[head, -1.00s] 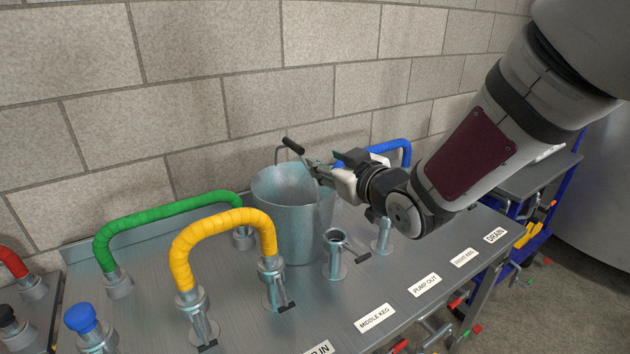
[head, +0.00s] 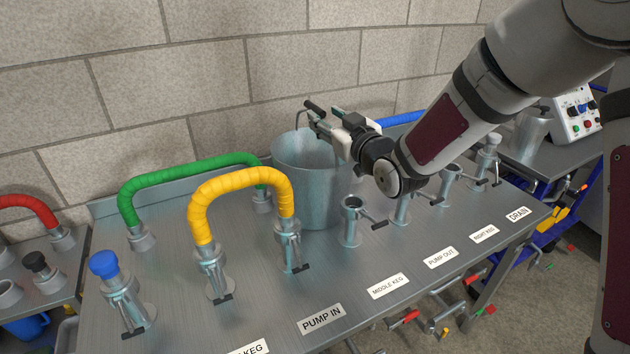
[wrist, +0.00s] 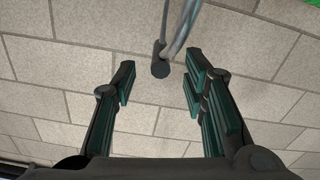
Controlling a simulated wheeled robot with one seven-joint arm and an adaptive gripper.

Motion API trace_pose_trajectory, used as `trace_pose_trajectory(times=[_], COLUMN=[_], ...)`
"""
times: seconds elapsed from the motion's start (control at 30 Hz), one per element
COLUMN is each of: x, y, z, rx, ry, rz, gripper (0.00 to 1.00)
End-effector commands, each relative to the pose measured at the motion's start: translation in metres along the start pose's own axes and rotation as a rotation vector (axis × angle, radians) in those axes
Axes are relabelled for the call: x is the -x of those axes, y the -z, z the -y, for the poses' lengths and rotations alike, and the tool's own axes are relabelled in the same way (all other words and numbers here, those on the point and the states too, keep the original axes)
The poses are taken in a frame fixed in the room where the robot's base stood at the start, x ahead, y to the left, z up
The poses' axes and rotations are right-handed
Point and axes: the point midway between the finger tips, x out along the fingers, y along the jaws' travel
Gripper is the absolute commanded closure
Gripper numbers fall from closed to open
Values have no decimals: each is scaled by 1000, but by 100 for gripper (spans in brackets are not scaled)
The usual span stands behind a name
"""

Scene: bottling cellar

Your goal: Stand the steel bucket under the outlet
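The steel bucket (head: 306,190) stands upright on the steel bench, behind the yellow hose and close to the wall. Its wire handle is raised, with a black grip (head: 315,108) above the rim. My gripper (head: 324,122) is at the handle, above the bucket's right rim. In the wrist view, my gripper (wrist: 159,80) has its fingers wide apart. The black grip (wrist: 160,67) shows between the fingertips, with a gap on both sides. The bucket's inside bottom is hidden. I cannot tell which fitting is the outlet.
A yellow hose (head: 240,186) arches in front of the bucket, and a green hose (head: 185,172) lies to its left. Valve stubs (head: 351,228) with levers line the bench to the right, above labels such as DRAIN (head: 518,214). A control box (head: 577,112) stands on a cart at right.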

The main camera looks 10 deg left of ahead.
Motion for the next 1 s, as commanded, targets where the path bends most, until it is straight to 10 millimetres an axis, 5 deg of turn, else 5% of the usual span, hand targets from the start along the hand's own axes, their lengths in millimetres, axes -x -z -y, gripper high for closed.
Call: trace_pose_trajectory(times=[0.3, 0.63, 0.83, 1.0], x=[-42, -50, -50, -50], y=[0, 0, 0, 0], z=[1, 0, 0, 0], rx=[0, 0, 0, 0], ry=[2, 1, 1, 1], rz=[-1, 1, 1, 1], gripper=[60, 60, 100, 100])
